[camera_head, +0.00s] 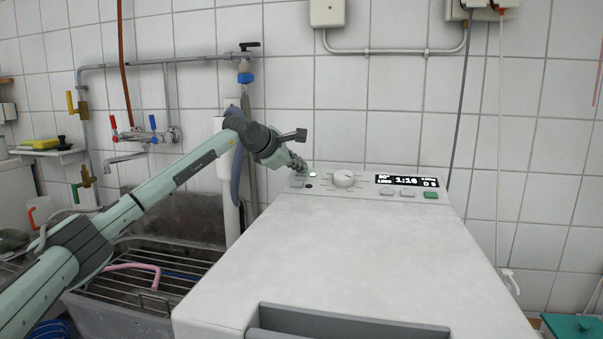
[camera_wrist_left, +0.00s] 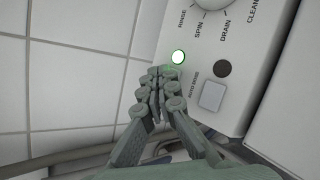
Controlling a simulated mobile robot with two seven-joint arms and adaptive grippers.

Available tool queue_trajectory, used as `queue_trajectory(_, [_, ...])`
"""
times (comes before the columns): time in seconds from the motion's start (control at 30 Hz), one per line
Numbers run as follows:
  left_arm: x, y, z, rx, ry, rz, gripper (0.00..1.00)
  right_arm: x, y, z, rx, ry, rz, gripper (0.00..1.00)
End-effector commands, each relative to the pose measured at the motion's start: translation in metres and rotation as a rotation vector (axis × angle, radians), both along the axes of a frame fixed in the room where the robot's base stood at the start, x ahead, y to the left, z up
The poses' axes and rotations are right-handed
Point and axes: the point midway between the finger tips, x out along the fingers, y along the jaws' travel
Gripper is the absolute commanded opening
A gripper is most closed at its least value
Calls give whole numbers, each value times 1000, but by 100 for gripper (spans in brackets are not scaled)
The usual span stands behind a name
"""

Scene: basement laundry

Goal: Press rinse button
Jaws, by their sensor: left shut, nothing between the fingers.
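The washing machine's sloped control panel (camera_head: 363,186) is at the machine's back. At its left end are a square grey button (camera_head: 297,183), a dark round spot (camera_head: 309,186) and a green-lit round light (camera_head: 312,175). The lit light (camera_wrist_left: 178,57) is just beyond my fingertips. My left gripper (camera_head: 301,167) is shut and empty at the panel's left end, tips beside the light (camera_wrist_left: 160,78). I cannot tell whether they touch the panel. My right gripper is not in view.
A white dial (camera_head: 343,178), a lit display (camera_head: 407,181) and several small buttons, one green (camera_head: 431,195), continue rightward. The machine's flat top (camera_head: 340,250) is clear. A tiled wall and pipes (camera_head: 246,90) stand behind; a sink with a rack (camera_head: 150,290) is left.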

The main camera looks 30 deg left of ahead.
Motion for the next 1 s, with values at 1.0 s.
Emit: queue_trajectory(1.0, [-14,-3,52,0,-2,0,0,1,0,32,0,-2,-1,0])
